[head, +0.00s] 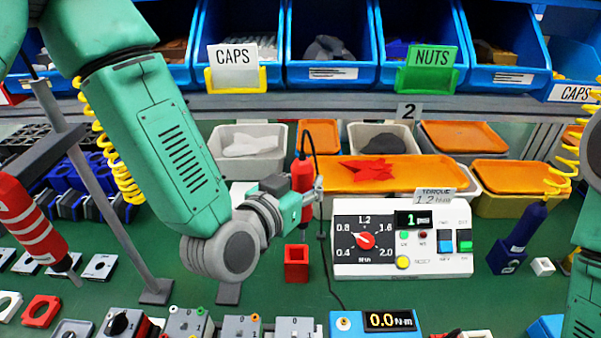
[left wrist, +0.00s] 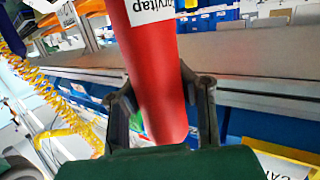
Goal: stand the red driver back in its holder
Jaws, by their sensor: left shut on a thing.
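The red driver (head: 302,176) is upright in the head view, with a dark cable looping from its top. My left gripper (head: 312,190) is shut on its body. In the left wrist view the red driver (left wrist: 152,65) lies between the two dark fingers of my left gripper (left wrist: 163,95), and a white label shows on it. The red holder (head: 296,263), a small square block, stands on the green bench almost straight below the driver, with a gap between them. The driver's lower tip is hard to make out. My right gripper is out of view.
A white torque panel (head: 402,262) stands close to the right of the holder. A blue driver (head: 528,225) stands in a blue holder (head: 506,258) farther right. Another red tool (head: 30,218) hangs at the left. Switch parts line the front edge; bins stand behind.

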